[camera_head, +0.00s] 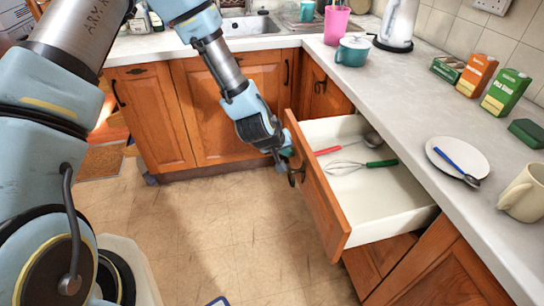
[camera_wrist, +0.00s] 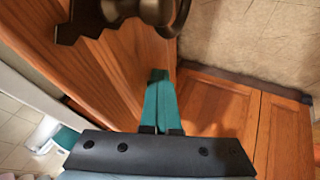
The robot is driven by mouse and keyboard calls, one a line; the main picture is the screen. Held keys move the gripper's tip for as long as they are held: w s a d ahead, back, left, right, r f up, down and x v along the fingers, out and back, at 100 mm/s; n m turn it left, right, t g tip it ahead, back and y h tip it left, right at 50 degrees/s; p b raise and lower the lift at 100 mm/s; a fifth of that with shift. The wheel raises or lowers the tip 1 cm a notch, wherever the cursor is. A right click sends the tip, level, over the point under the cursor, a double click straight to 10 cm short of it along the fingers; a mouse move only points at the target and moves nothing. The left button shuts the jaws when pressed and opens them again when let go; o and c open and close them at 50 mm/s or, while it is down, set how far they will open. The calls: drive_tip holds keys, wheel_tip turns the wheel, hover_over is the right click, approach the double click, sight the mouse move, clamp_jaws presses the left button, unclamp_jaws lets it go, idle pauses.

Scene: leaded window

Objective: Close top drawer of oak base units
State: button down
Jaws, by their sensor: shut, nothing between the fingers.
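The top drawer (camera_head: 325,200) of the oak base units is pulled well out from under the right worktop. Its white inside holds a whisk with a green handle (camera_head: 381,163) and a utensil with a red handle (camera_head: 328,151). My gripper (camera_head: 281,165) is at the far end of the drawer front, beside the dark handle (camera_head: 296,172). In the wrist view, the teal fingers (camera_wrist: 160,88) are together and empty, close to the wooden drawer front (camera_wrist: 105,75). The dark handle (camera_wrist: 150,12) is at the top there. I cannot tell whether the fingers touch the wood.
The right worktop (camera_head: 400,95) holds a teal pot (camera_head: 352,52), cartons (camera_head: 476,76), a plate (camera_head: 446,152) and a mug (camera_head: 524,193). Oak cupboards (camera_head: 150,115) line the back. The floor (camera_head: 220,225) left of the drawer is clear.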

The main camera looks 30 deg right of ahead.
hover_over(345, 159)
idle(0.3)
idle(0.4)
